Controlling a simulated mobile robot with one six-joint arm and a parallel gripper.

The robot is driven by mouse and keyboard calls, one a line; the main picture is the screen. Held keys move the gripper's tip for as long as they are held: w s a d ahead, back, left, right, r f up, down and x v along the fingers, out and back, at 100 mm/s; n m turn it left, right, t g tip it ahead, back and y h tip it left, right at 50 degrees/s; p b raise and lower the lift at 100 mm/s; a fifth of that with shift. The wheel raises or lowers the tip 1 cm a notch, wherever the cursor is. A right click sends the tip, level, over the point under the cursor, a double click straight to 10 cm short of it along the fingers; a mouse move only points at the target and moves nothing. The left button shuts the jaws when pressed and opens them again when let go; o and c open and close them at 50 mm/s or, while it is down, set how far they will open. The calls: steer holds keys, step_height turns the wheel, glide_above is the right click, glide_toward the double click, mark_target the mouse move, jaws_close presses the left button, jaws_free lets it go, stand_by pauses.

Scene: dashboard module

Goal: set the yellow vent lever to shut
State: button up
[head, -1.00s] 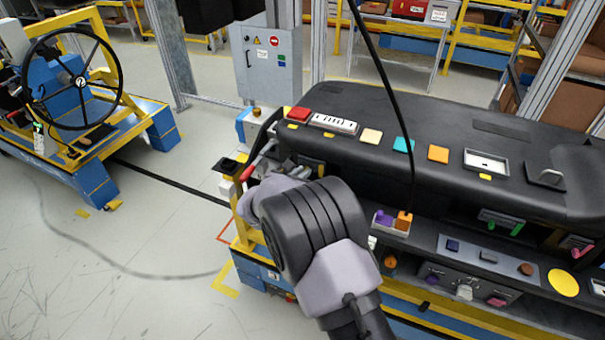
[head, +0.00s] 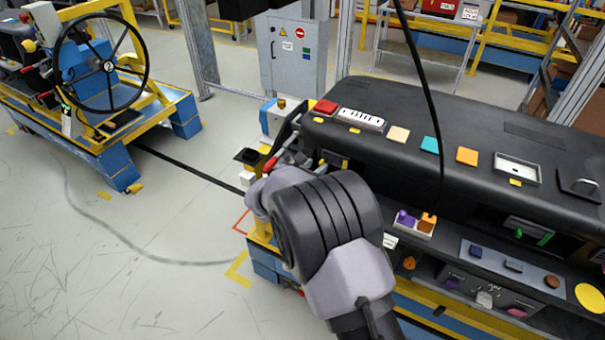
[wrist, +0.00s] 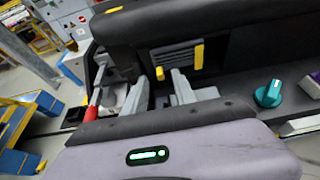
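The yellow vent lever (wrist: 198,57) stands upright at the right side of a dark slatted vent (wrist: 174,58) in the wrist view. In the head view the lever (head: 345,163) is a small yellow spot under the dashboard's left overhang. My gripper (wrist: 161,82) is open and empty, its two grey fingers apart and pointing toward the vent. The lever is beyond the fingertips and a little to their right, apart from them.
A red-handled stalk (wrist: 93,106) is close left of my gripper. A small yellow tip (wrist: 160,73) shows between the fingers. A teal knob (wrist: 269,94) is to the right on the ledge. The padded dashboard top (wrist: 180,20) overhangs the vent.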

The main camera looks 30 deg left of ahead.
steer(key=p+v, duration=0.1)
steer(key=v, duration=1.4)
steer(key=shift+s, duration=0.2)
steer(key=d+r+m+g+h+b, duration=0.3)
steer(key=d+m+g+h+b, duration=0.3)
steer(key=d+m, duration=1.75)
steer(key=s+d+g+y+b, duration=0.1)
steer(key=s+d, duration=0.2)
steer(key=d, duration=0.4)
steer(key=s+d+g+y+b, duration=0.1)
steer(key=s+d+g, duration=0.15)
steer(key=d, duration=0.45)
steer(key=s+d+f+m+t+y+b, duration=0.1)
steer(key=s+m+y+b, duration=0.3)
steer(key=s+m, duration=0.9)
steer(key=f+m+t+y, duration=0.1)
steer(key=m+y, duration=0.1)
steer(key=m, duration=0.2)
steer(key=shift+d+b, duration=0.4)
